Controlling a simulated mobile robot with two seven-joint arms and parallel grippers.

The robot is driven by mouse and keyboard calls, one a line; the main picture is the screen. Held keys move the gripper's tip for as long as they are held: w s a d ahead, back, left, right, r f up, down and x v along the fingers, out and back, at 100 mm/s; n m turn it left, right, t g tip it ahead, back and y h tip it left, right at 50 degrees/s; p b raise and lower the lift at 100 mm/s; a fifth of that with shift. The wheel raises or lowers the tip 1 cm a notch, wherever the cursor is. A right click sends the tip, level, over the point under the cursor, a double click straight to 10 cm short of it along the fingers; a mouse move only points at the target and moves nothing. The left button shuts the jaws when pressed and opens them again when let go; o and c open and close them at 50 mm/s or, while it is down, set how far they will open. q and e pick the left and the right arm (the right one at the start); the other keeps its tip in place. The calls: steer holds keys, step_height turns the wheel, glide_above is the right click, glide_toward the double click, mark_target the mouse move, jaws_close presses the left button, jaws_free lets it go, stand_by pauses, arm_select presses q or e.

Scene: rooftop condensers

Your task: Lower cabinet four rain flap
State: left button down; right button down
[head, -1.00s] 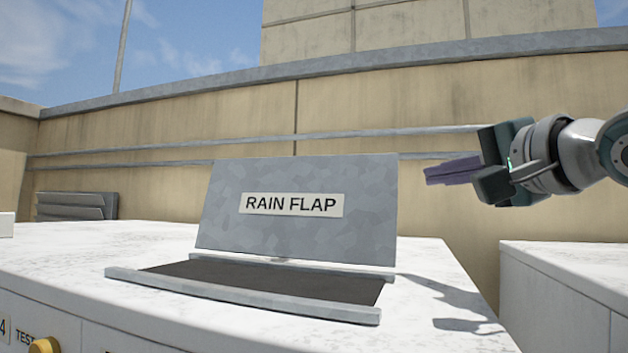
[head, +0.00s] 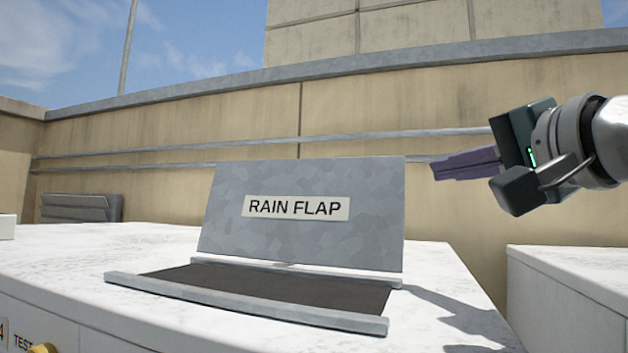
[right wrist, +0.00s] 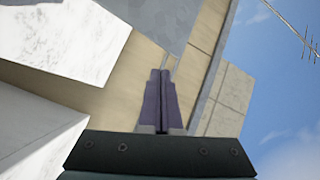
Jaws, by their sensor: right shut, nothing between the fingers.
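The rain flap (head: 302,240), a grey galvanised panel with a "RAIN FLAP" label, stands raised and leans slightly back on top of the white cabinet (head: 60,262). In front of its lower edge is a dark opening (head: 270,288) with a grey metal rim. My right gripper (head: 433,170) is shut and empty, to the right of the flap's upper right edge and apart from it in the picture. My left gripper is not in view.
Another white cabinet (head: 570,290) stands at the right, past a gap. A yellow knob (head: 43,348) and a "TEST" label are on the cabinet front at lower left. A tan wall (head: 400,110) with horizontal pipes runs behind. A grey louvred unit (head: 80,208) is at the left.

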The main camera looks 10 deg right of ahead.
steer(key=a+f+y, duration=0.1)
steer(key=a, duration=0.2)
steer(key=s+a+f+m+y, duration=0.1)
steer(key=a, duration=0.3)
steer(key=s+a+f+m+y, duration=0.1)
steer(key=a+f, duration=0.1)
steer(key=a, duration=0.1)
steer(key=shift+s+a+f+g, duration=0.1)
steer(key=shift+a+g, duration=0.2)
steer(key=shift+g, duration=0.1)
steer(key=shift+s+f, duration=0.15)
steer(key=shift+s, duration=0.15)
steer(key=shift+w+a+f, duration=0.15)
steer(key=shift+a+f, duration=0.05)
steer(key=shift+a, duration=0.2)
steer(key=shift+w+r, duration=0.1)
steer(key=shift+r, duration=0.15)
steer(key=shift+s+d+r, duration=0.2)
steer(key=shift+d+r, duration=0.05)
steer(key=shift+d, duration=0.05)
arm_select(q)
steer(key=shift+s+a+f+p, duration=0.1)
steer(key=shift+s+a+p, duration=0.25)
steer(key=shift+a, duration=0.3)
arm_select(e)
steer(key=s+d+r, duration=0.3)
steer(key=s+d, duration=0.3)
steer(key=d, duration=0.4)
steer(key=shift+s+d, duration=0.35)
steer(key=shift+d, duration=0.05)
